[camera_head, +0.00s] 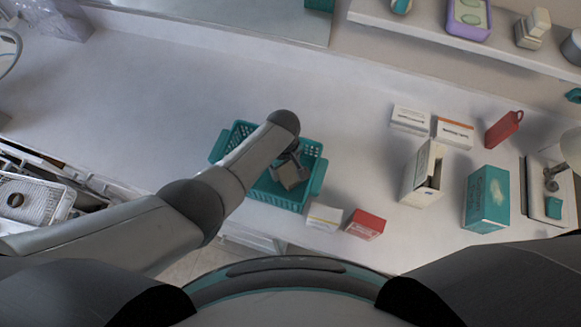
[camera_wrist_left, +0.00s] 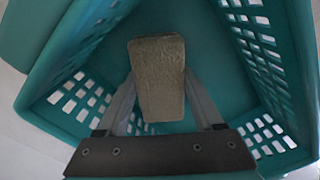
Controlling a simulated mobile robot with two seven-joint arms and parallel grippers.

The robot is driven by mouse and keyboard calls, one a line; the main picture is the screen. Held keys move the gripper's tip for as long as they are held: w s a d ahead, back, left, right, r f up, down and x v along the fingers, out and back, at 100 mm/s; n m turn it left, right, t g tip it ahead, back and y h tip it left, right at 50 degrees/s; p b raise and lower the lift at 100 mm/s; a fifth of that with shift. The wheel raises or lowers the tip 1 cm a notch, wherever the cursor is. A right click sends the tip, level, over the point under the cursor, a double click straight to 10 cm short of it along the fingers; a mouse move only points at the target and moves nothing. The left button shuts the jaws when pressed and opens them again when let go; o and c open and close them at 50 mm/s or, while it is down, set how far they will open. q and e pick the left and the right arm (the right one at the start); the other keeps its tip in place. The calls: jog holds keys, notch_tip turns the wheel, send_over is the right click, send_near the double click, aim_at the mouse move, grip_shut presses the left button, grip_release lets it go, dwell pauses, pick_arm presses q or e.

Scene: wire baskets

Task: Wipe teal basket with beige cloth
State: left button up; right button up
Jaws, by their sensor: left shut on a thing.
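The teal basket (camera_head: 312,165) stands on the white counter, in the middle of the head view. Its perforated walls (camera_wrist_left: 72,98) and plain floor (camera_wrist_left: 120,40) surround the gripper in the left wrist view. My left gripper (camera_head: 289,165) reaches down into the basket. It is shut on the beige cloth (camera_head: 290,176), which looks like a folded block. The cloth (camera_wrist_left: 158,80) sits between the two fingers in the left wrist view, over the basket floor. I cannot tell whether it touches the floor. My left arm hides part of the basket. My right gripper is not in view.
A white box (camera_head: 324,216) and a red box (camera_head: 366,225) stand just right of the basket, near the front edge. More boxes, including a teal one (camera_head: 487,199), stand further right. The counter at the back left (camera_head: 150,90) is clear.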

pick_arm(q)
jog(key=shift+w+a, duration=0.25)
jog(key=shift+a, duration=0.5)
jog(key=shift+w+a, duration=0.25)
jog(key=shift+a, duration=0.5)
jog(key=shift+w+a+p, duration=0.1)
jog(key=shift+w+a, duration=0.15)
jog(key=shift+a, duration=0.5)
jog(key=shift+w+a+p, duration=0.1)
jog(key=shift+w+a, duration=0.15)
jog(key=shift+a, duration=0.55)
jog(key=shift+w+a+p, duration=0.1)
jog(key=shift+w+a, duration=0.15)
jog(key=shift+a, duration=0.5)
jog(key=shift+s+d, duration=0.3)
jog(key=shift+d, duration=0.5)
jog(key=shift+s+d, duration=0.25)
jog(key=shift+d, duration=0.55)
jog(key=shift+s+d, duration=0.3)
jog(key=shift+d, duration=0.5)
jog(key=shift+d, duration=0.1)
jog(key=shift+s+d, duration=0.25)
jog(key=shift+d, duration=0.45)
jog(key=shift+s+d, duration=0.25)
jog(key=shift+d, duration=0.4)
